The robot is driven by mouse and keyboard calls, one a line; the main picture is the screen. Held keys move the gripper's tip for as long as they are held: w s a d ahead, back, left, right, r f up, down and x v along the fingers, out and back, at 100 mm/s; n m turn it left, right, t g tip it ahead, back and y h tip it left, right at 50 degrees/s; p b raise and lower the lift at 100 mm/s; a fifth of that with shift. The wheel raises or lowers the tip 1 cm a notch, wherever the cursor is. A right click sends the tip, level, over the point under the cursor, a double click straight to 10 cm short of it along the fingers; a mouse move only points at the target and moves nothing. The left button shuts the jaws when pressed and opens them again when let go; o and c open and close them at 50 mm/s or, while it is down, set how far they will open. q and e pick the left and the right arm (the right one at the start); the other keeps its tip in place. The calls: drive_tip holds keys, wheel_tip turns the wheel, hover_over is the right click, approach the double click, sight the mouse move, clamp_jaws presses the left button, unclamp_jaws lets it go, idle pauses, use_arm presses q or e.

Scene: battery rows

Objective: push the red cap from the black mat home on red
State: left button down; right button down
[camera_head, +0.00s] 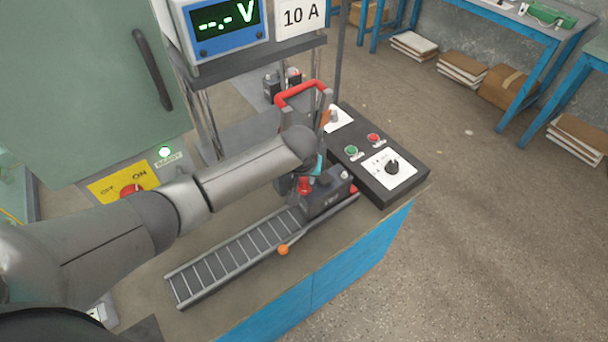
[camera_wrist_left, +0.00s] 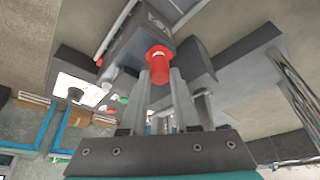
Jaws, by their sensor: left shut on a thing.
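The red cap (camera_head: 304,186) is at the left end of the top of a dark grey battery (camera_head: 325,197). In the left wrist view the red cap (camera_wrist_left: 159,62) is between the fingertips of my left gripper (camera_wrist_left: 161,82), with the battery (camera_wrist_left: 140,42) just beyond. My left gripper (camera_head: 305,177) is shut on the cap; its fingers are mostly hidden by my wrist in the head view. I cannot tell how far the cap sits down on its post. I cannot make out the black mat for certain. My right gripper is not in view.
The battery stands at the right end of a roller track (camera_head: 232,262) with an orange-knobbed lever (camera_head: 283,250). A black control box (camera_head: 385,165) is close on the right. A red handle (camera_head: 303,90) rises behind. A meter (camera_head: 222,25) stands at the back.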

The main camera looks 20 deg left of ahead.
use_arm(q)
drive_tip(key=shift+f, duration=0.55)
idle(1.0)
drive_tip(key=shift+c, duration=0.4)
unclamp_jaws()
drive_tip(key=shift+d+r, duration=0.1)
drive_tip(key=shift+r+p, duration=0.5)
drive_tip(key=shift+r, duration=0.1)
drive_tip(key=shift+r+p, duration=2.85)
drive_tip(key=shift+p, duration=0.5)
